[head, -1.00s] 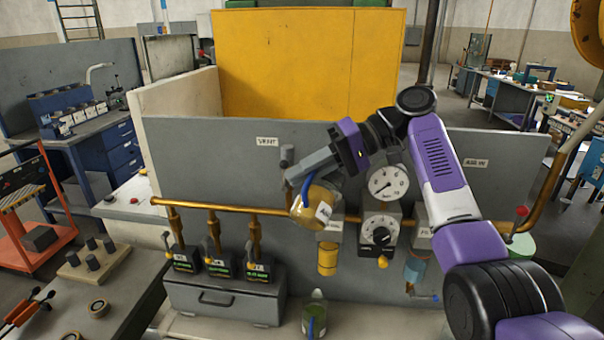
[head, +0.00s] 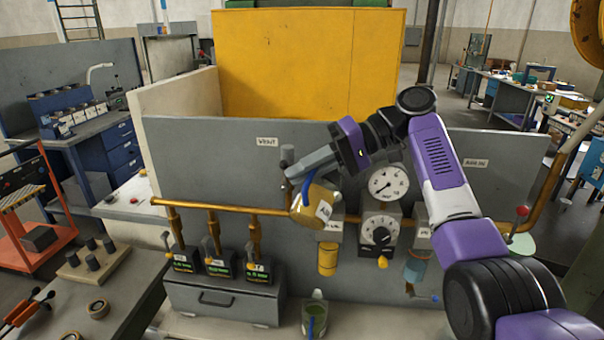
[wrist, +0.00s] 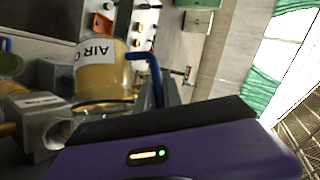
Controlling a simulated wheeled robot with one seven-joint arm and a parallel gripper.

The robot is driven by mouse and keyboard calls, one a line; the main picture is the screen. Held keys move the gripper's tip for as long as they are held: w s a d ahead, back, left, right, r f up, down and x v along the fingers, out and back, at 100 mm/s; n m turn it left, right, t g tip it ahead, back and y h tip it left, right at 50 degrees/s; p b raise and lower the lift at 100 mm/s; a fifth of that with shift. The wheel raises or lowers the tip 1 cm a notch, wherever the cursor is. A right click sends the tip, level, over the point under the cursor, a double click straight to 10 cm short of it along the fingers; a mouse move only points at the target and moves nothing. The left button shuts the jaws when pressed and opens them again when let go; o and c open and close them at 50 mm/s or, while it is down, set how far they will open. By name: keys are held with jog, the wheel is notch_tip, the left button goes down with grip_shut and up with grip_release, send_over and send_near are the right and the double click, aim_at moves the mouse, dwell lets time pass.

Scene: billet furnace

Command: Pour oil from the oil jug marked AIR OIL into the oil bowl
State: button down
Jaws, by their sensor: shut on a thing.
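The oil jug (head: 308,205) is a clear jug of amber oil with a blue handle and a white label. In the wrist view the label on the jug (wrist: 98,75) reads "AIR O", partly hidden. My gripper (head: 297,172) is shut on the jug's handle and holds it tilted in front of the grey panel, above the brass pipe. Below it hang a yellow bowl (head: 327,260) and, further right, a bluish clear bowl (head: 416,268) under labelled units. I cannot tell which is the oil bowl. No oil stream shows.
A second jug, with green liquid (head: 314,316), stands low at the front. A pressure gauge (head: 388,183) and a dial unit (head: 380,235) sit right of the held jug. Several valves and dark meters (head: 217,262) are at left, over a grey drawer (head: 225,300).

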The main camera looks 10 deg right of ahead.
aim_at(298, 204)
jog(key=shift+w+d+r, duration=0.15)
jog(key=shift+r, duration=0.2)
dwell(0.4)
jog(key=shift+f, duration=0.1)
dwell(0.6)
jog(key=shift+s+a+f+b, duration=0.2)
jog(key=shift+s+f+b, duration=0.05)
jog(key=shift+f+b, duration=0.2)
jog(key=shift+s+a+f+n+t+h+b, duration=0.25)
jog(key=shift+s+f+n+t+h+b, duration=0.15)
jog(key=shift+f+h+b, duration=0.1)
jog(key=shift+s+a+f+n+h+b, duration=0.15)
jog(key=shift+f+n+h+b, duration=0.15)
jog(key=shift+f+b, duration=0.35)
jog(key=shift+s+a+f+n+t+h+b, duration=0.15)
jog(key=shift+f+n+t+h+b, duration=0.2)
jog(key=shift+f+t+b, duration=0.25)
jog(key=shift+r, duration=0.1)
